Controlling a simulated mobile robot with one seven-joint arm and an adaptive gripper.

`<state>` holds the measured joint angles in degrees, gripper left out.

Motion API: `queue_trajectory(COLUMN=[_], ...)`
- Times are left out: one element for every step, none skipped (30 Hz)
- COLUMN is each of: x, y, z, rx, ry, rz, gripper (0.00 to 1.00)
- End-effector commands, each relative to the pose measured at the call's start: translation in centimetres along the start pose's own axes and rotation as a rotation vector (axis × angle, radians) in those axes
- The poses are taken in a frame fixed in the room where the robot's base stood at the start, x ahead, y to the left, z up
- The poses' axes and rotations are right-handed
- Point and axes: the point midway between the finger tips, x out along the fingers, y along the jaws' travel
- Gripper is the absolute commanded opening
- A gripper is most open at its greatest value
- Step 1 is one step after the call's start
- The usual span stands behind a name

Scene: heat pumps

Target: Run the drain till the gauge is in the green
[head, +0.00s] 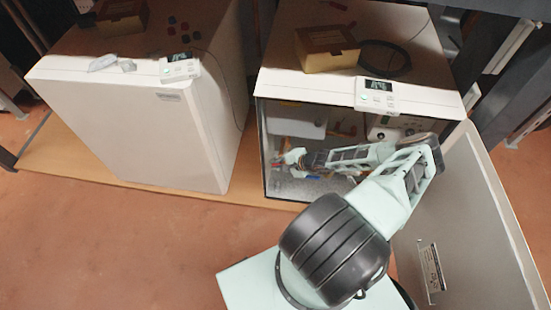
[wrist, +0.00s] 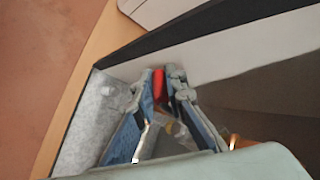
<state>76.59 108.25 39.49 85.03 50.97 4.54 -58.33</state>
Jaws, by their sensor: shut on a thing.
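The open heat pump cabinet (head: 275,180) stands at the right of the head view. My arm reaches into its lower left part. My gripper (head: 283,160) is shut there, and a small red part shows at its fingertips. In the wrist view my gripper (wrist: 159,78) has its two fingers close around a red handle (wrist: 158,86), which looks like the drain's handle. Most of the drain is hidden by the fingers. A panel with small round fittings (head: 380,133) shows inside at the upper right; I cannot read a gauge or see its green zone.
The cabinet door (head: 470,220) stands open at the right, close to my arm. A display unit (head: 377,95), a cardboard box (head: 328,48) and a black cable coil (head: 385,58) are on top. A closed white cabinet (head: 140,130) stands at the left. Grey insulation (wrist: 85,125) is beside the gripper.

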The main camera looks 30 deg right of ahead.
Motion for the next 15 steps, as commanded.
queue_trajectory(x=[-0.21,-0.18,-0.14,-0.11,-0.08,-0.04,-0.02,0.0,0.02,0.03,0.04,0.05,0.06,0.06,0.06], y=[-0.09,-0.01,0.06,0.1,0.16,0.22,0.25,0.28,0.3,0.32,0.33,0.34,0.35,0.36,0.36], z=[-0.03,-0.09,-0.11,-0.12,-0.14,-0.17,-0.18,-0.19,-0.21,-0.22,-0.23,-0.24,-0.24,-0.25,-0.25], rx=[-0.004,-0.006,-0.009,-0.01,-0.011,-0.012,-0.013,-0.013,-0.014,-0.014,-0.015,-0.015,-0.015,-0.015,-0.015], ry=[0.009,0.013,0.017,0.02,0.022,0.025,0.026,0.027,0.028,0.028,0.029,0.029,0.029,0.029,0.029], rz=[0.011,0.017,0.023,0.027,0.03,0.034,0.036,0.037,0.038,0.039,0.039,0.039,0.039,0.039,0.039], gripper=[0.0,0.0,0.0,0.0,0.0,0.0,0.0,0.0,0.0,0.0,0.0,0.0,0.0,0.0,0.0])
